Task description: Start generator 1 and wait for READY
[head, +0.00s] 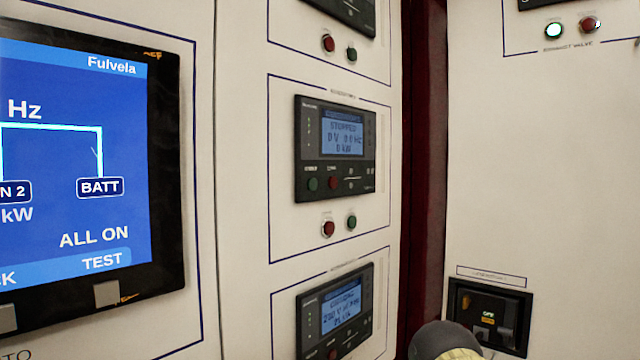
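A generator controller (335,150) is set in the middle panel of a stacked column. Its blue screen (343,137) reads STOPPED, 0 V, 0 kW. Under the screen sit a green button (312,184) and a red button (333,183). Below the controller are a red round part (328,229) and a green one (352,222). A similar controller (335,310) below has a lit screen with small, blurred text. The panel labels are too blurred to tell which is generator 1. My gripper is not visible; a dark rounded part at the bottom edge looks like my arm.
A large blue display (75,150) on the left shows BATT and ALL ON. A third controller (345,12) is cut off at the top. A dark red post (424,150) stands between the walls. A recessed dark switch box (488,318) is at lower right, below indicator lamps (554,31).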

